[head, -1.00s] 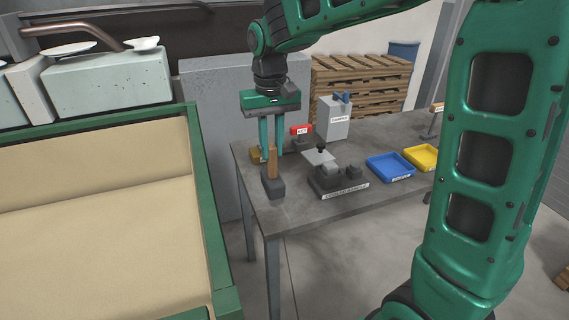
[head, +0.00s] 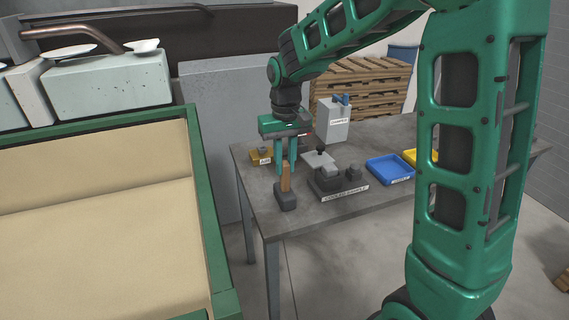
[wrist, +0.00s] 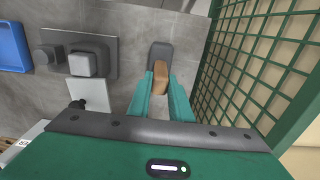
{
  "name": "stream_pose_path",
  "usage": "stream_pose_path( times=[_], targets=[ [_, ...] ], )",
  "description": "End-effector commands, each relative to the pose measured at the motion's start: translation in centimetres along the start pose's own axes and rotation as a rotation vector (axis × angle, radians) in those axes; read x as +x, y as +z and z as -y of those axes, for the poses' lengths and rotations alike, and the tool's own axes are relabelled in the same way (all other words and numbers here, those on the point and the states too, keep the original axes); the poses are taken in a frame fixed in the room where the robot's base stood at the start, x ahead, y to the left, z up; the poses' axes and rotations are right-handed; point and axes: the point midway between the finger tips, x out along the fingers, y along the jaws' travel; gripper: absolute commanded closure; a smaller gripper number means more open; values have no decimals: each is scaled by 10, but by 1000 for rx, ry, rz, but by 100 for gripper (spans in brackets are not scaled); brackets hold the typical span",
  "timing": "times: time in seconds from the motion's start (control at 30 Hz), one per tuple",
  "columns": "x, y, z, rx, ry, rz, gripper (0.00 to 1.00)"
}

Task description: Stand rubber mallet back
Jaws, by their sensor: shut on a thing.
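The rubber mallet has a wooden handle (head: 285,177) pointing up and a dark grey block head (head: 287,199) at the bottom. It is upright at the near left part of the grey table (head: 300,216). My gripper (head: 286,170) points down with its two teal fingers shut on the handle. In the wrist view, the handle (wrist: 161,73) is between the fingertips (wrist: 161,84), with the head (wrist: 160,53) beyond it. I cannot tell whether the head touches the table.
A dark labelled fixture (head: 338,183) stands just right of the mallet. A green-framed bin (head: 207,200) is left of the table. Bare tabletop lies around the mallet head.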

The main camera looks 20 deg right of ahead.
Motion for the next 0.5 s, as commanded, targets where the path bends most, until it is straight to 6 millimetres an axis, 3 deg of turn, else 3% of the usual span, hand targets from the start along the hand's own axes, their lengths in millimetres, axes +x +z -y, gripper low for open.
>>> stream_pose_path(
  times=[0.13,0.17,0.2,0.5],
  targets=[
    [2,0,0,0,0,0,100],
    [2,0,0,0,0,0,74],
    [2,0,0,0,0,0,65],
    [1,0,0,1,0,0,63]
  ],
)
